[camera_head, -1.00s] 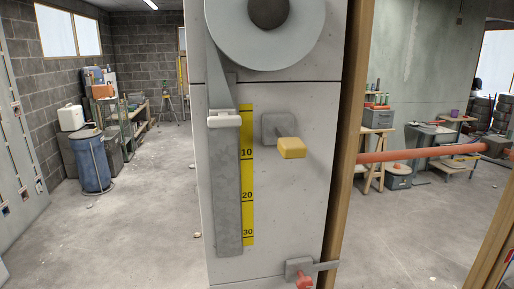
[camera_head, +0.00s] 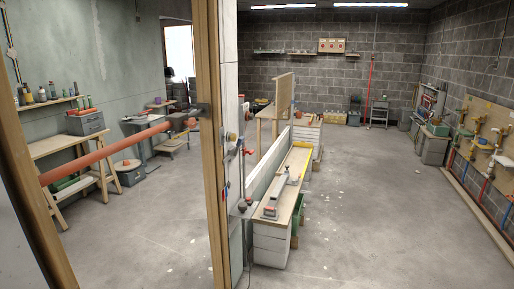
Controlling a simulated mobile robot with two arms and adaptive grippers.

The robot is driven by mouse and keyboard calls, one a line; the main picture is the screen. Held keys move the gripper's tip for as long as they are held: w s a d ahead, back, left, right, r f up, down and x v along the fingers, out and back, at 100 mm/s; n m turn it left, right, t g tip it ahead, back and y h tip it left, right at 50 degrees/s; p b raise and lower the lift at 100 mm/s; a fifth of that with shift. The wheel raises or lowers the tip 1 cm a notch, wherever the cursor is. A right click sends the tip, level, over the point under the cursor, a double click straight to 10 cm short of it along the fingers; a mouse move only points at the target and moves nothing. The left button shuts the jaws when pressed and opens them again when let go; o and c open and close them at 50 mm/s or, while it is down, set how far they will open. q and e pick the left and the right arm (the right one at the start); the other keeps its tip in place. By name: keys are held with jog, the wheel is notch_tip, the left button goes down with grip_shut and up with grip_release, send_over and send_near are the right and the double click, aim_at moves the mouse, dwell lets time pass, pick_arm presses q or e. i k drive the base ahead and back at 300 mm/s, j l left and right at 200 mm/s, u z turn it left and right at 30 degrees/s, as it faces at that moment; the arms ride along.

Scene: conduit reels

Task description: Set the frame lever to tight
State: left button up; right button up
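A wooden frame (camera_head: 213,150) stands upright in the middle of the head view, at the edge of a pale panel. Just right of the frame, a small yellow handle (camera_head: 231,136) and a red-handled part (camera_head: 248,152) stick out from the panel, seen almost edge-on. I cannot tell which of these is the frame lever, nor its setting. Neither of my grippers is in view.
A low bench (camera_head: 283,194) with a grey tool and yellow strip runs back from the panel. Left through the opening are a wooden table (camera_head: 70,142) and grey boxes. A pipe board (camera_head: 485,140) is on the right wall. The floor (camera_head: 370,200) right of the bench is mostly clear.

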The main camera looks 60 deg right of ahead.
aim_at(240, 141)
jog(key=l+z, duration=0.25)
jog(key=z, duration=0.25)
jog(key=l+z, duration=0.3)
jog(key=z, duration=0.15)
jog(key=l+z, duration=0.25)
jog(key=z, duration=0.25)
jog(key=i+l, duration=0.25)
jog(key=i, duration=0.2)
jog(key=i+l+z, duration=0.1)
jog(key=i+l, duration=0.2)
jog(key=i, duration=0.15)
jog(key=i+l, duration=0.25)
jog(key=i, duration=0.2)
jog(key=i+l+z, duration=0.1)
jog(key=i, duration=0.4)
jog(key=i+l, duration=0.3)
jog(key=i, duration=0.15)
